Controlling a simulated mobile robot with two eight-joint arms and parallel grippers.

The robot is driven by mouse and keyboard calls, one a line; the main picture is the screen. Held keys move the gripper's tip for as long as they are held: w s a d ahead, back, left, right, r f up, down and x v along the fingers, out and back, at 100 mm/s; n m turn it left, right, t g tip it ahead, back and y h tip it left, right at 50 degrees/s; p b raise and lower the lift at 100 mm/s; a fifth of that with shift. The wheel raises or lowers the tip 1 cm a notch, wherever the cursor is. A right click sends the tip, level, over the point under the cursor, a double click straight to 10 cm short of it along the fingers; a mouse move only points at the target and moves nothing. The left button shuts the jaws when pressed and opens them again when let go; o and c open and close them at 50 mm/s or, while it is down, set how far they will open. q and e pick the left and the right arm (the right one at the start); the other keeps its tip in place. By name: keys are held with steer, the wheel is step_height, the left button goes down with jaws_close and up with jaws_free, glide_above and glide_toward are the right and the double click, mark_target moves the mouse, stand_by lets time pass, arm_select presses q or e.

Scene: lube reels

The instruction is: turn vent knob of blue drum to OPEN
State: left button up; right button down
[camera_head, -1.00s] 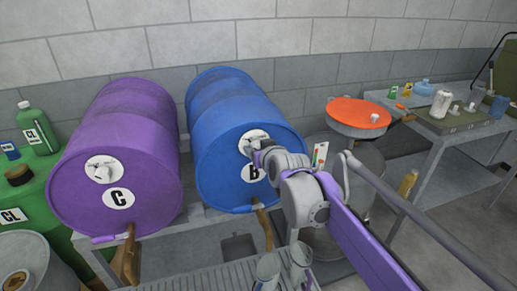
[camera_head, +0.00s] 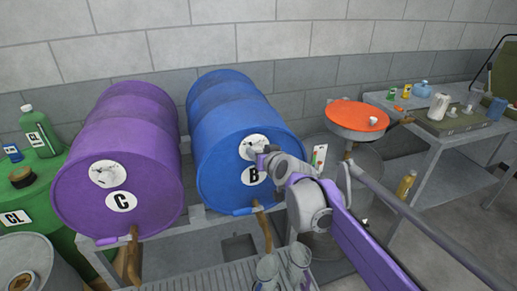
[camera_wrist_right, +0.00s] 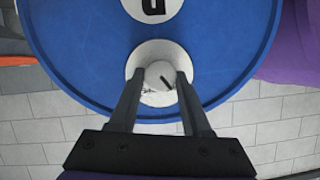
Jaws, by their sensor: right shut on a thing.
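The blue drum (camera_head: 222,125) lies on its side on a rack, its round front facing me, with a letter B label below a white vent disc (camera_head: 248,143). In the right wrist view, where the drum appears upside down, the white vent knob (camera_wrist_right: 161,74) with a dark line sits on the white disc. My right gripper (camera_head: 258,150) is at this knob, its two dark fingers shut on the knob's sides. Some small print on the disc is partly hidden and unreadable. My left gripper is not in view.
A purple drum (camera_head: 100,200) marked C lies left of the blue one, with its own vent disc. Brown taps (camera_head: 263,222) hang below the drum fronts. An orange-topped drum (camera_head: 356,114) and a cluttered bench (camera_head: 450,135) stand to the right.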

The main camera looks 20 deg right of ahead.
steer(key=m+y+p, duration=0.1)
steer(key=p, duration=0.1)
steer(key=m+y+p, duration=0.1)
steer(key=p, duration=0.1)
steer(key=shift+w+d+r+m, duration=0.1)
steer(key=shift+d+r+m, duration=0.15)
steer(key=shift+m, duration=0.15)
steer(key=shift+d+f+m+y+p, duration=0.2)
steer(key=shift+m+y+p, duration=0.4)
steer(key=shift+m+p, duration=0.35)
steer(key=shift+f+m+t+y, duration=0.2)
steer(key=shift+m+t+y, duration=0.25)
steer(key=shift+m, duration=0.75)
steer(key=shift+f+m+t+y, duration=0.15)
steer(key=shift+m+t+y, duration=0.35)
steer(key=shift+m, duration=0.75)
steer(key=shift+f+m+t+y, duration=0.2)
steer(key=shift+m+t+y, duration=0.25)
steer(key=shift+m, duration=0.75)
steer(key=shift+c, duration=1.8)
jaws_free()
